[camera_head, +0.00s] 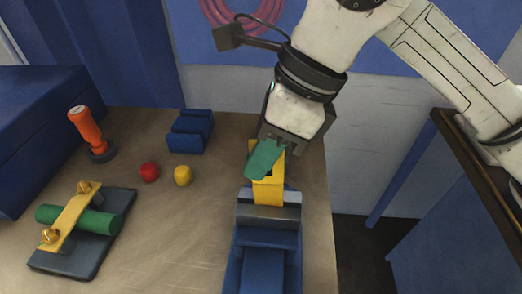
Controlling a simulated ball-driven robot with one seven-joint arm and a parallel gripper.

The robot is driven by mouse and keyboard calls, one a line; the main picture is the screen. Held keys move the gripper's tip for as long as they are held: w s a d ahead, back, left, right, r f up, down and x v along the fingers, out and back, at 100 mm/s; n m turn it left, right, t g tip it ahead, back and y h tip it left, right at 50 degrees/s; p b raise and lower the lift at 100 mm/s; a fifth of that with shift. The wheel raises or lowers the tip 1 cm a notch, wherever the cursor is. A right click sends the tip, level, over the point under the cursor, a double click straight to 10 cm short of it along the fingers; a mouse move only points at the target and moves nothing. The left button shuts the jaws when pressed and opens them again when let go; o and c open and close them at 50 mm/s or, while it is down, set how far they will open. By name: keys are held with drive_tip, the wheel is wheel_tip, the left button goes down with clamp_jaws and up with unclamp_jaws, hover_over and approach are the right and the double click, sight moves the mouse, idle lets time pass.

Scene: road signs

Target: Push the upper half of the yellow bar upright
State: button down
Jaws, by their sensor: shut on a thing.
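The yellow bar (268,193) stands in the jaws of a blue vise (267,240) at the right of the table. Its lower part is plain to see; its upper part is largely hidden behind a green piece and my gripper. My gripper (280,147) is above the vise at the bar's upper end, pointing down. It is shut on the flat green piece (263,161), which slants down to the left across the front of the bar. Whether the green piece touches the bar, and how far its upper half leans, I cannot tell.
At the left, a dark plate (75,265) bears a green cylinder (97,222) under a yellow strap (68,217). An orange-handled stamp (86,123), a blue grooved block (190,131), a red ball (149,172) and a yellow ball (182,175) stand behind. The table's middle is clear.

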drive_tip(key=shift+b, duration=0.3)
drive_tip(key=shift+s+f+t+b, duration=0.15)
drive_tip(key=shift+t+b, duration=0.35)
drive_tip(key=shift+b, duration=0.25)
drive_tip(key=shift+s, duration=0.1)
drive_tip(key=shift+r, duration=0.2)
drive_tip(key=c, duration=1.2)
unclamp_jaws()
drive_tip(key=shift+c, duration=0.2)
drive_tip(key=v, duration=1)
drive_tip(key=shift+s+d+r+b, duration=0.2)
drive_tip(key=shift+r+b, duration=0.1)
drive_tip(key=shift+b, duration=0.1)
